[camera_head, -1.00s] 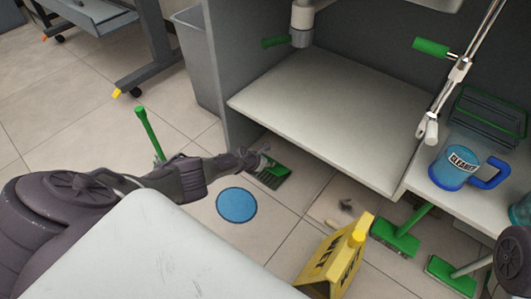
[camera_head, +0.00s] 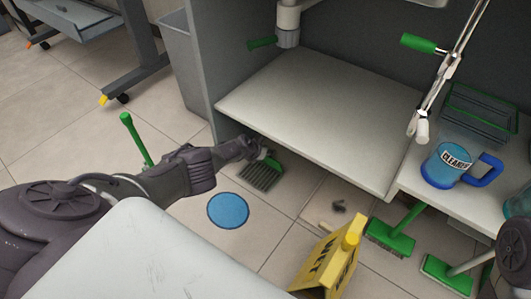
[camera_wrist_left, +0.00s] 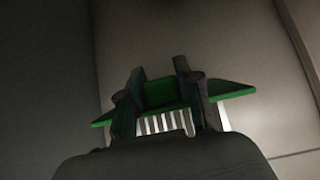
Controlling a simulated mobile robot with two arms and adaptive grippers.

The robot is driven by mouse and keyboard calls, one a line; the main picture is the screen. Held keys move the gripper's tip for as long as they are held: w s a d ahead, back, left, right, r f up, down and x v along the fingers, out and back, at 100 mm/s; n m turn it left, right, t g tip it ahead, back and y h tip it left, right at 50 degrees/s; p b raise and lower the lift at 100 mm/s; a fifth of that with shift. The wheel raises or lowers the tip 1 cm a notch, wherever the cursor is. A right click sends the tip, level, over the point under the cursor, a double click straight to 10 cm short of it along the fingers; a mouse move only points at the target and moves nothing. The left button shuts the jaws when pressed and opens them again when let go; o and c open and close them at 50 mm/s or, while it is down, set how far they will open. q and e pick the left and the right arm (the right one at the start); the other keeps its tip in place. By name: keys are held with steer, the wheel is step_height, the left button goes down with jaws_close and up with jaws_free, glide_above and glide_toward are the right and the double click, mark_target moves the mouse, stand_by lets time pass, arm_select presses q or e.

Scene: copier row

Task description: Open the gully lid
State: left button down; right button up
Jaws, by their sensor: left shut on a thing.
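A green slotted grate (camera_head: 262,177), which looks like the gully lid, is by the floor beneath the low shelf's front left corner. In the left wrist view, the two dark fingers (camera_wrist_left: 160,96) hold a green middle piece of the grate (camera_wrist_left: 166,94), with pale slots below and green edges on both sides. The grate looks tilted in the head view. Whatever lies under it is hidden. My right gripper is not in view.
A blue disc (camera_head: 228,210) lies flat on the tiles near my left arm. A yellow wet-floor sign (camera_head: 335,262) stands to the right. The white shelf (camera_head: 320,115) is above and behind the grate. A green upright handle (camera_head: 136,138) and grey bin (camera_head: 184,75) are on the left.

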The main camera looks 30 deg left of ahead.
arm_select(q)
steer(key=shift+w+r, duration=0.2)
steer(key=c, duration=1.1)
jaws_free()
steer(key=shift+f, duration=0.1)
steer(key=shift+s, duration=0.15)
